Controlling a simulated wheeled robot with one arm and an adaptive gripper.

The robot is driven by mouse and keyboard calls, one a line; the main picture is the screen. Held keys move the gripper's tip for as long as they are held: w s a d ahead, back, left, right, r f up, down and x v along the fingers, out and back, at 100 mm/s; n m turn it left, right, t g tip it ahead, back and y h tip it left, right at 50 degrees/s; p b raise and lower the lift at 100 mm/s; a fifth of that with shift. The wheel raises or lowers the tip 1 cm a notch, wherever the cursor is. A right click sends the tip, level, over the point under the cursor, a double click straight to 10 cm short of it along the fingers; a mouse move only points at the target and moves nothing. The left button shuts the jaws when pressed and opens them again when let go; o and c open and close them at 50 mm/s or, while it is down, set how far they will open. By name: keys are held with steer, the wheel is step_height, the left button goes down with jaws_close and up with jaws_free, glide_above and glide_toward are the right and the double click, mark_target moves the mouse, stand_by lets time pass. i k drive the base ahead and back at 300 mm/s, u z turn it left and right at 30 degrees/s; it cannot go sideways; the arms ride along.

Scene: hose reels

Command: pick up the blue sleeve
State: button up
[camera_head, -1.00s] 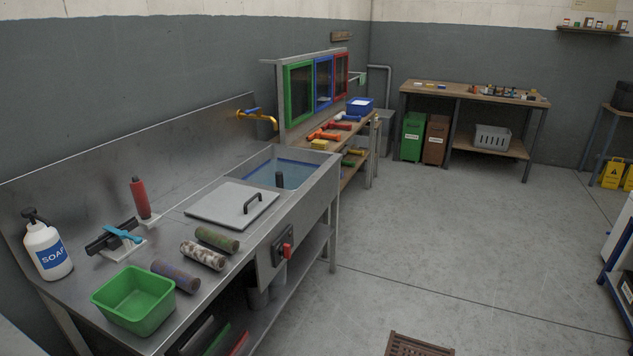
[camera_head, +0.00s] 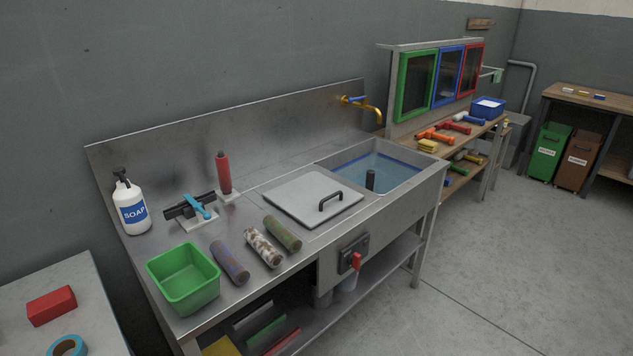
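Three paint-stained roller sleeves lie side by side on the steel counter (camera_head: 149,240), near its front edge. The bluish-purple one, the blue sleeve (camera_head: 229,262), is the leftmost, just right of the green tub (camera_head: 185,278). A white and brown sleeve (camera_head: 263,247) lies in the middle and a green sleeve (camera_head: 283,232) on the right. My gripper is not in view.
A lid (camera_head: 300,197) and sink (camera_head: 372,168) are to the right. A side table (camera_head: 95,310) is at lower left. Floor at right is open.

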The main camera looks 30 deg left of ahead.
mark_target(231, 263)
steer(key=u, duration=0.45)
steer(key=i, duration=0.4)
steer(key=u, duration=2.25)
steer(key=k, duration=1.3)
steer(key=z, duration=0.2)
steer(key=i, duration=0.65)
steer(key=z, duration=0.7)
steer(key=i, duration=0.7)
steer(key=u, duration=0.7)
steer(key=i, duration=0.65)
steer(key=u, duration=0.65)
